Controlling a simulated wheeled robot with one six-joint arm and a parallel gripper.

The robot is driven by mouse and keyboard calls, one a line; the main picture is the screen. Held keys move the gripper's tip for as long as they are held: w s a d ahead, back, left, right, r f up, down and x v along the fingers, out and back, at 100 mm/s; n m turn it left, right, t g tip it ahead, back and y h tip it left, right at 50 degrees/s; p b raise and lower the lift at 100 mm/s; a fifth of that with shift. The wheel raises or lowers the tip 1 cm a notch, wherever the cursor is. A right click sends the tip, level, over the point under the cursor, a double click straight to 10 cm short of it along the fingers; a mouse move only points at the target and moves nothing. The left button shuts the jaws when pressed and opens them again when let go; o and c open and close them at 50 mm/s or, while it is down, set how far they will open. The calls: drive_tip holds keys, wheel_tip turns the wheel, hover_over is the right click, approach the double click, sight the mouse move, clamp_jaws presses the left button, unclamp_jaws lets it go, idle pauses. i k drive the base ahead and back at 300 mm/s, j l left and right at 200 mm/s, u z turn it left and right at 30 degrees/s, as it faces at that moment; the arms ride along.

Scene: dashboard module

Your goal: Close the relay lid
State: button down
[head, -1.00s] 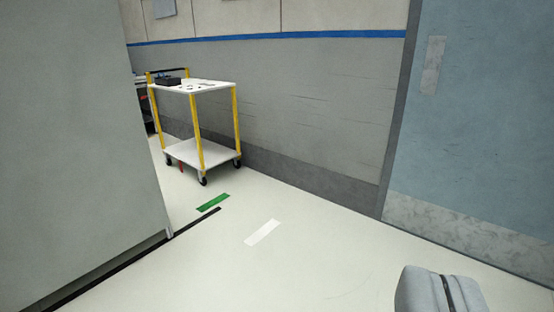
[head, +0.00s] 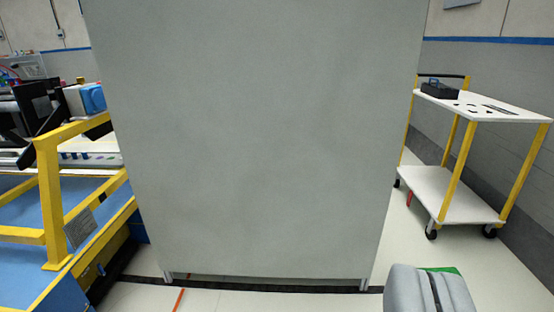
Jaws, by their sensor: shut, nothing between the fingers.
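My gripper (head: 432,289) shows at the bottom right of the head view as two grey fingers pressed together with a dark seam between them. It is shut and empty, above the pale floor and apart from everything else. I see no relay lid that I can make out in this view. A dashboard module is not recognisable either; the grey panel may hide part of the place behind it.
A tall grey panel (head: 255,140) blocks the middle. Left of it stands a yellow-railed blue platform (head: 75,205) with black and blue equipment (head: 92,98). On the right is a white-topped cart (head: 490,105) with a black box (head: 440,91). Pale floor (head: 330,300) is open in front.

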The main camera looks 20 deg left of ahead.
sight(32, 70)
drive_tip(key=i+j+u, duration=0.15)
drive_tip(key=i+u, duration=0.25)
drive_tip(key=i+j+u, duration=0.1)
drive_tip(key=u, duration=0.25)
drive_tip(key=i+l+u, duration=0.1)
drive_tip(key=i+u, duration=0.3)
drive_tip(key=i+l+u, duration=0.1)
drive_tip(key=i+u, duration=0.15)
drive_tip(key=u, duration=0.15)
drive_tip(key=i+j+u, duration=0.3)
drive_tip(key=i, duration=0.4)
drive_tip(key=i+j+u, duration=0.15)
drive_tip(key=i, duration=0.25)
drive_tip(key=j, duration=0.1)
